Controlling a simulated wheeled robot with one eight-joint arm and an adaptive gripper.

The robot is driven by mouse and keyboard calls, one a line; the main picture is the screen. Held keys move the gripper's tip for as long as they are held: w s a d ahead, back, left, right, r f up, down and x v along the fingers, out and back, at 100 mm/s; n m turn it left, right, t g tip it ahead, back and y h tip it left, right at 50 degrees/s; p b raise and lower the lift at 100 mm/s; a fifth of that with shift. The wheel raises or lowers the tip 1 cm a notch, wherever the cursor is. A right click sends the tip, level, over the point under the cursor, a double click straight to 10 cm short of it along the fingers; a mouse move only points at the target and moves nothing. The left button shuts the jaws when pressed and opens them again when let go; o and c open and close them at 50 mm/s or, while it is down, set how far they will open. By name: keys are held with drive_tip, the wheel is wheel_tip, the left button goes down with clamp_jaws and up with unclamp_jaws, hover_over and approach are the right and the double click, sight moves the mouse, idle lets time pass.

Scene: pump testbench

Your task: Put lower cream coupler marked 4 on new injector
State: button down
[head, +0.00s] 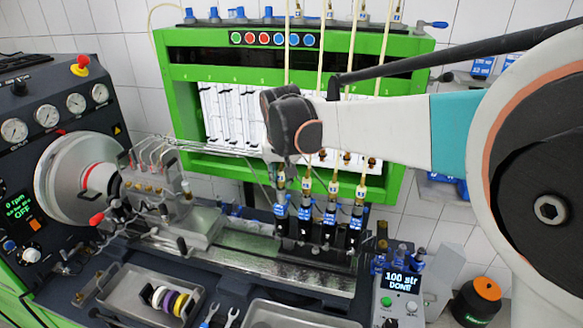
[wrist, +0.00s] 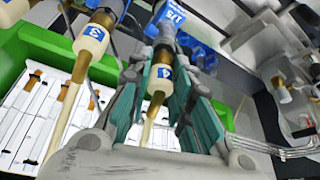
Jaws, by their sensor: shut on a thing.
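In the wrist view my gripper (wrist: 160,85) has its green-padded fingers closed on both sides of the cream coupler marked 4 (wrist: 160,76). A pale hose runs from the coupler back between the fingers. The coupler's brass end lines up with an injector with a blue label (wrist: 172,20); whether it is fully seated I cannot tell. In the head view the leftmost coupler (head: 280,183) stands over the leftmost injector (head: 281,211) in the row. My gripper there is mostly hidden behind my arm's dark wrist joint.
The coupler marked 3 (wrist: 91,38) is close beside my gripper on another injector. More couplers (head: 333,188) and hoses stand to the right in the head view. The green frame with white measuring tubes (head: 228,112) is behind. Metal pipes (wrist: 275,150) pass near the gripper's right side.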

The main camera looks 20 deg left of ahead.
drive_tip(key=shift+f+b, duration=0.3)
drive_tip(key=shift+f, duration=0.2)
drive_tip(key=c, duration=1.7)
unclamp_jaws()
drive_tip(key=shift+p+v, duration=3.1)
drive_tip(key=shift+v, duration=2.45)
